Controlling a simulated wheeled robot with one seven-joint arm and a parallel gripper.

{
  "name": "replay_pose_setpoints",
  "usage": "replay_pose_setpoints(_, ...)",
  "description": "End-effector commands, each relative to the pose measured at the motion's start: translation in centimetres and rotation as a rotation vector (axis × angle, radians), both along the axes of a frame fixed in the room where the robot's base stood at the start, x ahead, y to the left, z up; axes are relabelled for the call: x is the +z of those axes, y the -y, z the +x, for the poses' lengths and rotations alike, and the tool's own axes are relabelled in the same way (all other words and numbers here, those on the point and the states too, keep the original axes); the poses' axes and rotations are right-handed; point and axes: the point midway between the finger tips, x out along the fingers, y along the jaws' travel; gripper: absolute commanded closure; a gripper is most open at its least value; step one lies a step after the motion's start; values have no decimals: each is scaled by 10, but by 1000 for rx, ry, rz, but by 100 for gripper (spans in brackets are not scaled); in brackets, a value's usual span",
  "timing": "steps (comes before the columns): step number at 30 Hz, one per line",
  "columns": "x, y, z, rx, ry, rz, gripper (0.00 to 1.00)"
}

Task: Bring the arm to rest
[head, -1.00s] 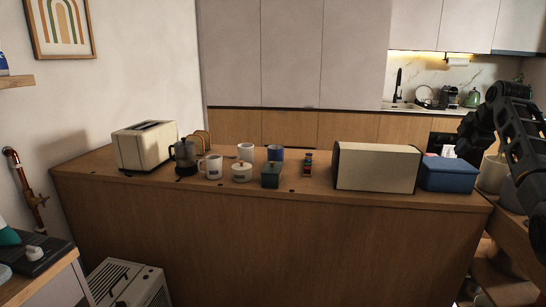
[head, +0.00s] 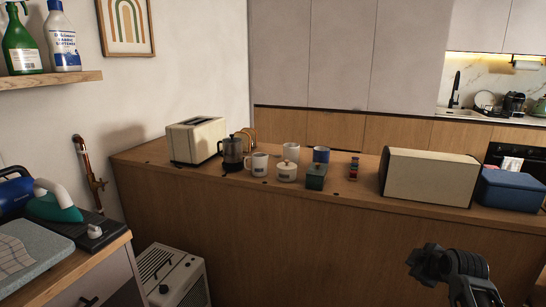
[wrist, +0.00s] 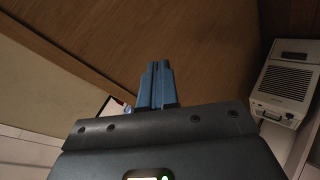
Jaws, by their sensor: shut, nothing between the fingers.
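My gripper (wrist: 157,68) shows in the wrist view with its two blue fingers together and nothing between them. The brown wooden side of the counter (wrist: 190,45) lies beyond the fingers. In the head view, part of my dark arm (head: 455,272) is low at the right, in front of the counter's front panel (head: 300,235). I cannot make out the fingers there.
The counter holds a toaster (head: 196,140), a French press (head: 232,152), mugs, a green box (head: 316,177), a beige bread box (head: 430,177) and a blue box (head: 511,190). A white heater-like unit (head: 172,278) stands on the floor, also in the wrist view (wrist: 287,82).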

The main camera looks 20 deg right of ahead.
Motion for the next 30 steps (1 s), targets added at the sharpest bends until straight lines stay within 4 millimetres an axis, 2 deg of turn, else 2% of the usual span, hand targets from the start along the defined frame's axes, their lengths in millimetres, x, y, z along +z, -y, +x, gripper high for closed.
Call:
replay_pose_setpoints(1,-17,-27,-9,-5,18,23,100)
replay_pose_setpoints(6,-51,-100,-43,-43,98,96,100)
replay_pose_setpoints(9,-64,-140,-68,-62,143,140,100)
replay_pose_setpoints(14,-76,-197,-116,-90,213,211,100)
replay_pose_setpoints(18,-76,-240,-164,-109,269,272,100)
replay_pose_setpoints(23,-64,-279,-220,-121,331,345,100)
replay_pose_setpoints(30,-26,-321,-305,-126,413,459,100)
